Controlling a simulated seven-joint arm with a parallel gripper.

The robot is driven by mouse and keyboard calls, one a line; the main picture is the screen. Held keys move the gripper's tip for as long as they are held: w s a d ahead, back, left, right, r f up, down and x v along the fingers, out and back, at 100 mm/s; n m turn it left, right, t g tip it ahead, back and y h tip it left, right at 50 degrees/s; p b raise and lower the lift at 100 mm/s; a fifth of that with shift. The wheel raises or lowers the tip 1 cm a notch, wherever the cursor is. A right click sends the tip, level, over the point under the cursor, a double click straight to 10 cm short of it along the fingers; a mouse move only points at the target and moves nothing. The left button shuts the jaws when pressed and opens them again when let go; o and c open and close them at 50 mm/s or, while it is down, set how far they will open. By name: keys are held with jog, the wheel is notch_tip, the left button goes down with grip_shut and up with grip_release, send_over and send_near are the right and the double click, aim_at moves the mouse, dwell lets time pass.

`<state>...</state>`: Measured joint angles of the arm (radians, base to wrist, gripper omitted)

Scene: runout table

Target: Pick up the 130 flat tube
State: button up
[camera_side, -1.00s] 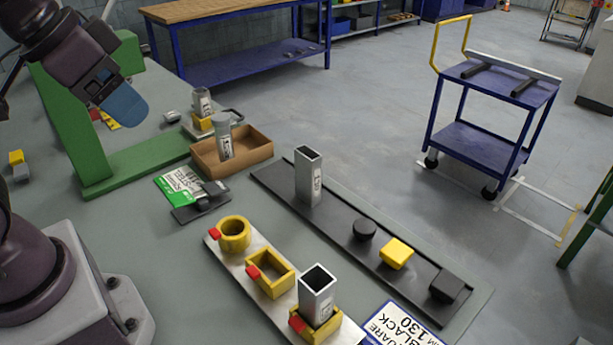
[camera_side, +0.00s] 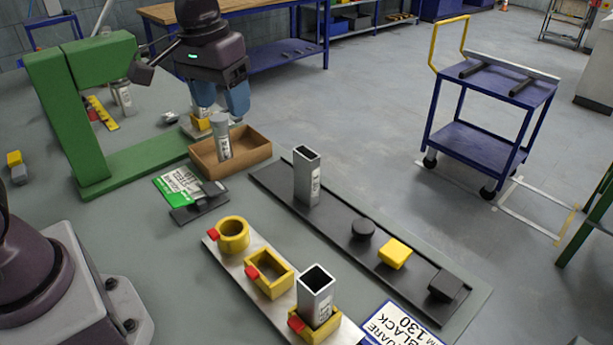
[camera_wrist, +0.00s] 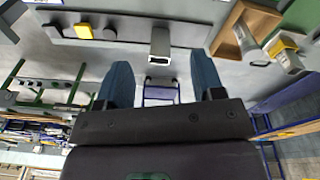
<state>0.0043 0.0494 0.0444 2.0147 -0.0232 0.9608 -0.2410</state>
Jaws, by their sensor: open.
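My gripper (camera_side: 220,104) is open and empty, with blue fingers, above the back of the table near the wooden tray. In the wrist view the fingers (camera_wrist: 160,66) are spread apart. Several metal tubes stand upright. One rectangular tube (camera_side: 307,178) stands on the dark rail and shows beyond the fingers in the wrist view (camera_wrist: 160,42). A square tube (camera_side: 317,293) stands in a yellow holder at the front. A round tube (camera_side: 221,138) stands in the tray. Another tube (camera_side: 201,110), partly hidden, stands in a yellow holder behind it. I cannot tell which label reads 130 flat.
The wooden tray (camera_side: 262,150) is below my gripper. The dark rail (camera_side: 335,222) carries black and yellow caps. A green frame (camera_side: 130,168) stands at left.

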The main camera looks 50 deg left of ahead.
jog(key=w+a+f+n+g, duration=0.2)
jog(key=w+f+n, duration=0.7)
jog(key=w, duration=0.5)
jog(key=n, duration=0.5)
send_over(306, 162)
jog(key=w+a, duration=0.2)
jog(key=shift+t, duration=0.3)
jog(key=f, duration=1.2)
jog(key=shift+s+d+f, duration=0.2)
jog(key=shift+s+f, duration=0.05)
jog(key=shift+f, duration=0.05)
jog(key=c, duration=1.1)
jog(key=shift+r, duration=0.15)
